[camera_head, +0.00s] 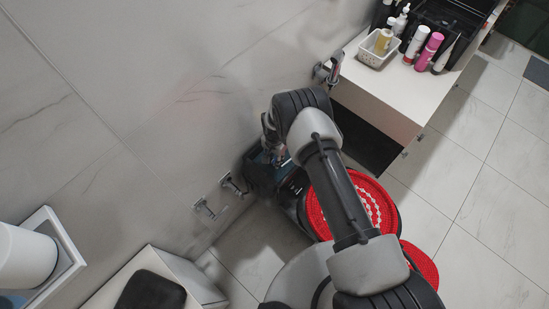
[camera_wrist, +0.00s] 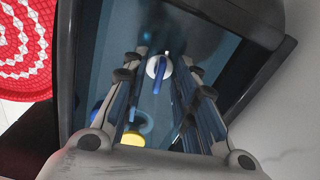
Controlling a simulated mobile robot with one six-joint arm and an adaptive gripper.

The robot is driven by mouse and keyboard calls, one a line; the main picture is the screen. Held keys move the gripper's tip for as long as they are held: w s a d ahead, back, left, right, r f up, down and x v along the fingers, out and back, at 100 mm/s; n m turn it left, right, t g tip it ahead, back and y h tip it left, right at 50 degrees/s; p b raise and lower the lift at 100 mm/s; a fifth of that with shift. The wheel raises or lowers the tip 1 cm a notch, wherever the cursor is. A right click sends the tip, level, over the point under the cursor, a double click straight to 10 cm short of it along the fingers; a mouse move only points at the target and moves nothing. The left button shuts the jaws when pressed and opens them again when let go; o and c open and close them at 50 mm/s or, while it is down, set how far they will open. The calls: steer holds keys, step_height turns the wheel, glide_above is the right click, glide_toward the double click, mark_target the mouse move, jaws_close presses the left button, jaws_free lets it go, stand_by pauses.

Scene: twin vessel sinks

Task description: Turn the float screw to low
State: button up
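In the wrist view, a dark-rimmed open tank (camera_wrist: 66,62) has a bluish interior. Inside it is a small white round part with a blue bar (camera_wrist: 160,72), which may be the float screw; its setting cannot be read. My gripper (camera_wrist: 165,60) points into the tank with its two fingers apart, one on each side of this part. Contact cannot be judged. A yellow disc (camera_wrist: 132,139) and a blue round part lie lower in the tank, partly behind the left finger. In the head view, the tank (camera_head: 258,180) is by the wall, mostly hidden by my arm.
A red and white round mat (camera_head: 372,192) lies right of the tank in the head view. A white counter (camera_head: 385,95) with bottles and a basket stands at upper right. Wall fittings (camera_head: 205,209) are left of the tank.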

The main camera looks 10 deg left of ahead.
jaws_close()
stand_by(0.3)
